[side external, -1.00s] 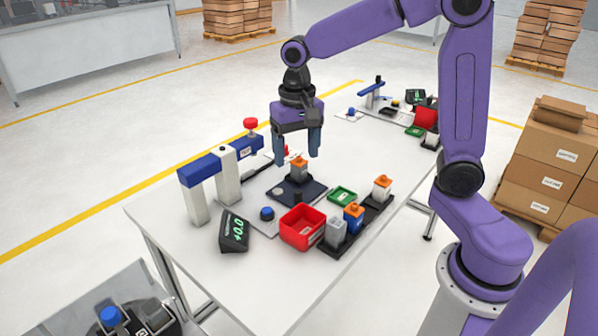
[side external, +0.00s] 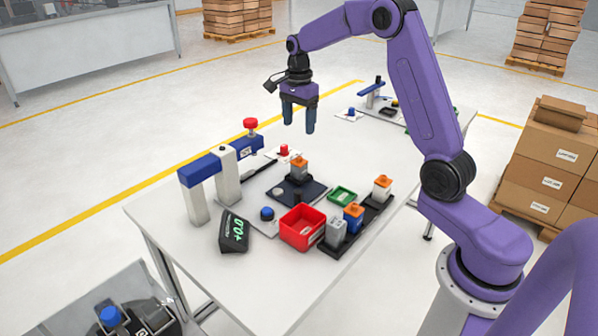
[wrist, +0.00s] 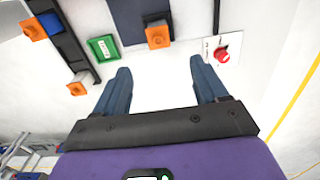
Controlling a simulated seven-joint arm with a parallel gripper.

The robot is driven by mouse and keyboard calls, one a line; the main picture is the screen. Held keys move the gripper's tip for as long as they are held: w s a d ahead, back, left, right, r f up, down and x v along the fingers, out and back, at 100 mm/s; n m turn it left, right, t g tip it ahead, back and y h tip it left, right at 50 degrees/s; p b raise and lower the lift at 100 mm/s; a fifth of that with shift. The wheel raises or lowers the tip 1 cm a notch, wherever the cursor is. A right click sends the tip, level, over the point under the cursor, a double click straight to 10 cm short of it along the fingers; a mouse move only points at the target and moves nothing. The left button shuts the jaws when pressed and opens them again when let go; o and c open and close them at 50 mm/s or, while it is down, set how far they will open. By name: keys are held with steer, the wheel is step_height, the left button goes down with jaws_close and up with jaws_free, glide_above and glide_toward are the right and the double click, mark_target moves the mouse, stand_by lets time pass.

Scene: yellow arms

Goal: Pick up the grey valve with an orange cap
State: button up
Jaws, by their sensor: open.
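The grey valve with an orange cap (side external: 299,169) stands upright on a dark square pad (side external: 313,193) near the middle of the table. In the wrist view its orange cap (wrist: 158,36) shows at the top, beyond the fingertips, and little of its body is visible. My gripper (side external: 298,122) is open and empty, in the air above and behind the valve, apart from it. In the wrist view the two fingers of my gripper (wrist: 160,70) are spread wide with bare table between them.
Nearby are a red bin (side external: 302,230), a green tray (side external: 342,195), a red button (side external: 284,150) and a blue-topped press (side external: 222,168).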

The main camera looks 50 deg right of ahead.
mark_target(299, 157)
step_height(299, 157, down, 15)
steer(key=shift+s+a+r, duration=0.15)
steer(key=c, duration=1.2)
steer(key=shift+r, duration=0.15)
